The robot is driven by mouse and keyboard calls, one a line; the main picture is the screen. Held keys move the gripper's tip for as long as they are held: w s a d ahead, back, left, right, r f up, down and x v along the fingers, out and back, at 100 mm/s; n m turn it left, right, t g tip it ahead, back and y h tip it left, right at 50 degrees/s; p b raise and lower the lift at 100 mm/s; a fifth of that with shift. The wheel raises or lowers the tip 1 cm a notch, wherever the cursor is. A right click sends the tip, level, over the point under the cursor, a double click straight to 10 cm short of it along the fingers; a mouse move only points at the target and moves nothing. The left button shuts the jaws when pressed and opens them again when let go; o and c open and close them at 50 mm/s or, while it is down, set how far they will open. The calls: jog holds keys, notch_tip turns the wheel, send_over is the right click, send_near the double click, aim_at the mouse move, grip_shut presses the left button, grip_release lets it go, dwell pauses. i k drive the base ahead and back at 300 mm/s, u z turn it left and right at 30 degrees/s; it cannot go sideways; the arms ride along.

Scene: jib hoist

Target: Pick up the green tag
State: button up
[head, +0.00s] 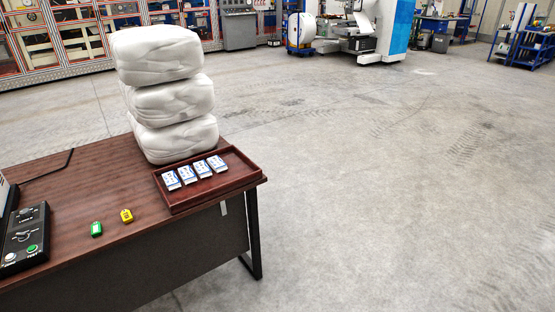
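The green tag (96,229) lies on the dark wood table (105,187), near its front edge. A yellow tag (127,216) lies close to its right, a small gap apart. Nothing covers the green tag. My gripper does not show in the head view.
A black control box (25,237) with a lever and buttons stands left of the tags. A brown tray (210,189) with several blue and white packs is at the table's right end. Behind it stand three stacked white bundles (169,99). Open concrete floor (400,180) lies to the right.

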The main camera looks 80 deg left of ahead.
aim_at(96, 228)
jog(key=u, duration=0.9)
jog(key=k, duration=0.1)
jog(key=u, duration=2.5)
jog(key=k, duration=0.6)
jog(key=u, duration=0.4)
jog(key=i, duration=1)
jog(key=u, duration=0.05)
